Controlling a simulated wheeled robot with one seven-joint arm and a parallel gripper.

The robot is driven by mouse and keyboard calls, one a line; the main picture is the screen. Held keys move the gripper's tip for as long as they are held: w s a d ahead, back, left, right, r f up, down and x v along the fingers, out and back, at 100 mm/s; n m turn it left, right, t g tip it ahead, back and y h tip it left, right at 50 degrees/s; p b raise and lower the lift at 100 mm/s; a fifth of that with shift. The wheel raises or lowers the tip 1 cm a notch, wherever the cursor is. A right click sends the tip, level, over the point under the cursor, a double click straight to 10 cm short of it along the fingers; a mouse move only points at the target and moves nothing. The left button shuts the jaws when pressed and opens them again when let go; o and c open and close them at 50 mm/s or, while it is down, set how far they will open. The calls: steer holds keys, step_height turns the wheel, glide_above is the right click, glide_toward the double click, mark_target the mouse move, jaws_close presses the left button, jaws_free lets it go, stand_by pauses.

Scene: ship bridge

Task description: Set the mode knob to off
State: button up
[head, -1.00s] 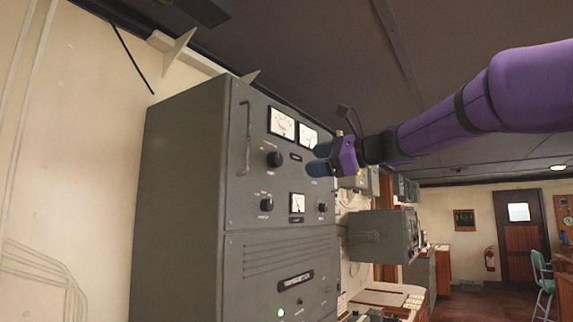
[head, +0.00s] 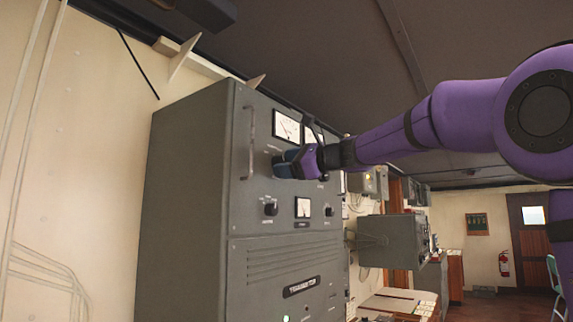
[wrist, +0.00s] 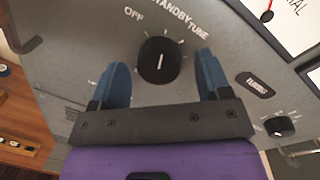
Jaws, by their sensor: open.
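The mode knob (wrist: 159,60) is a round black knob on the grey cabinet's front panel, marked OFF, STANDBY and TUNE above it in the wrist view. Its white line stands nearly upright in that picture, right of the OFF mark and close to STANDBY; the exact setting is hard to tell. My gripper (wrist: 163,72) is open, with one blue finger on each side of the knob and a visible gap on both sides. In the head view my gripper (head: 284,164) is at the panel and hides the knob.
The grey cabinet (head: 190,200) has a vertical handle (head: 250,145) left of my gripper and meters (head: 287,127) above. Two smaller knobs (head: 270,208) (head: 328,211) sit lower. A grey box (head: 385,240) juts out at the right.

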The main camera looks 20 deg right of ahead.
steer(key=shift+w+a, duration=0.15)
steer(key=c, duration=0.9)
steer(key=shift+n, duration=0.3)
steer(key=shift+n+h, duration=0.4)
steer(key=shift+n, duration=3)
